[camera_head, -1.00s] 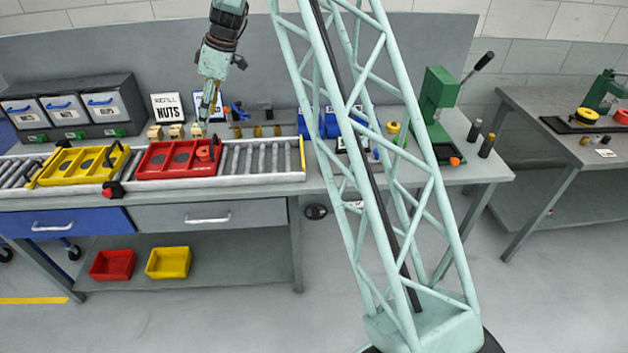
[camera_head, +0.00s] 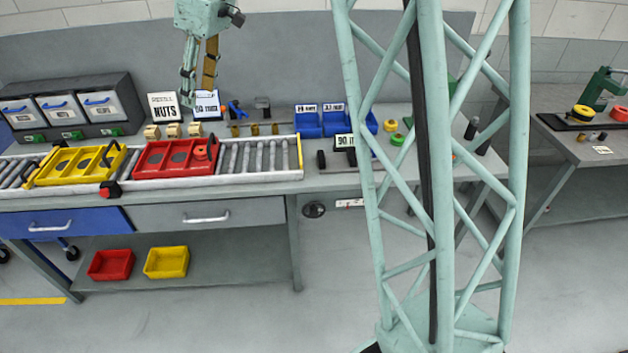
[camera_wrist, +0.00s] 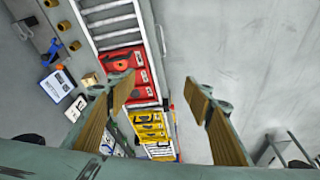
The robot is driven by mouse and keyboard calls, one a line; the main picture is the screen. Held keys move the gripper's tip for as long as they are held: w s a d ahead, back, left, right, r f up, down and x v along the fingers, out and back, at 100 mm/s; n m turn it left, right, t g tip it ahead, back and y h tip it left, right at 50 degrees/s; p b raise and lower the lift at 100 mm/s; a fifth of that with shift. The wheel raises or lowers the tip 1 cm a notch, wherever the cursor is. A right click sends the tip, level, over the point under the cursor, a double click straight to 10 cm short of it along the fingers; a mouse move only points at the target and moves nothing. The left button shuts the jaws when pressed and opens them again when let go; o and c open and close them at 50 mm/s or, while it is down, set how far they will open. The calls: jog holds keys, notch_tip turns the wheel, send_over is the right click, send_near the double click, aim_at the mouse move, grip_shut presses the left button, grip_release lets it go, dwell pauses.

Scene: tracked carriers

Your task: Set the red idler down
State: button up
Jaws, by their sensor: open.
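The red idler (camera_head: 200,153) is a small orange-red round part in the right end of the red carrier (camera_head: 150,173). The carrier sits on the roller track and has dark round spots to the left of the idler. In the wrist view the idler (camera_wrist: 121,65) lies in the red carrier (camera_wrist: 138,92), beyond the left finger and apart from it. My gripper (camera_head: 199,86) is high above the bench and behind the carrier in the head view. Its fingers (camera_wrist: 160,92) are wide apart in the wrist view, with nothing between them.
A yellow carrier (camera_head: 45,172) stands left of the red one. The rollers (camera_head: 262,155) to the right are bare. Behind the track stand a NUTS sign (camera_head: 164,106), small tan blocks (camera_head: 152,132) and blue bins (camera_head: 308,126). My lattice column hides part of the bench's right side.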

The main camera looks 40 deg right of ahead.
jog(key=s+a+r+m, duration=0.1)
jog(key=s+r, duration=0.2)
jog(key=s, duration=0.5)
jog(key=s+r+m+h, duration=0.1)
jog(key=s+r, duration=0.2)
jog(key=s, duration=0.5)
jog(key=s+a+r+m, duration=0.15)
jog(key=s+r, duration=0.25)
jog(key=s, duration=0.4)
jog(key=s+d+f+m, duration=0.1)
jog(key=s+f+m, duration=0.1)
jog(key=s, duration=1.1)
jog(key=s+d+f+m+t+h, duration=0.1)
jog(key=s+f+m, duration=0.1)
jog(key=s, duration=1.1)
jog(key=shift+s+m+h, duration=0.15)
jog(key=shift+m+h, duration=0.15)
jog(key=shift+m, duration=0.05)
jog(key=shift+f, duration=0.2)
jog(key=shift+a+f+t+b, duration=0.1)
jog(key=shift+f+t+b, duration=0.2)
jog(key=shift+f+b, duration=0.9)
jog(key=shift+r, duration=0.2)
